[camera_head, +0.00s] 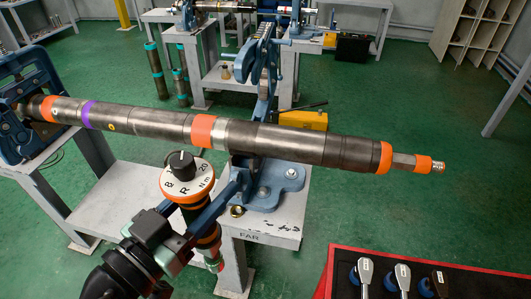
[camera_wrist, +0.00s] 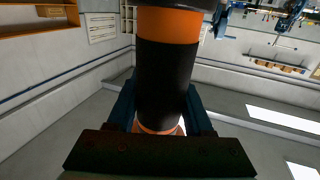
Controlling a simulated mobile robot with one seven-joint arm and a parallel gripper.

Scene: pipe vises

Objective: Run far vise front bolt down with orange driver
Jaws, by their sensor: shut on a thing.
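My gripper (camera_head: 207,220) is shut on the orange driver (camera_head: 190,183), whose round dial, marked 8, R, 20 and N m, faces up. The driver stands roughly upright, its lower end in front of the table edge. In the wrist view, its orange and black handle (camera_wrist: 165,75) is between my blue fingers (camera_wrist: 160,112). The far vise (camera_head: 288,178) is bolted on the table labelled FAR. Two silver bolt heads (camera_head: 291,172) (camera_head: 262,192) show on its base. A brass-coloured bolt (camera_head: 237,211) is at its front edge, just right of the driver and apart from it.
A long pipe (camera_head: 262,137) with orange bands crosses over the table, just behind the driver's dial. Another blue vise (camera_head: 35,95) holds its left end. A red rack (camera_head: 345,258) with several tools is at bottom right.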

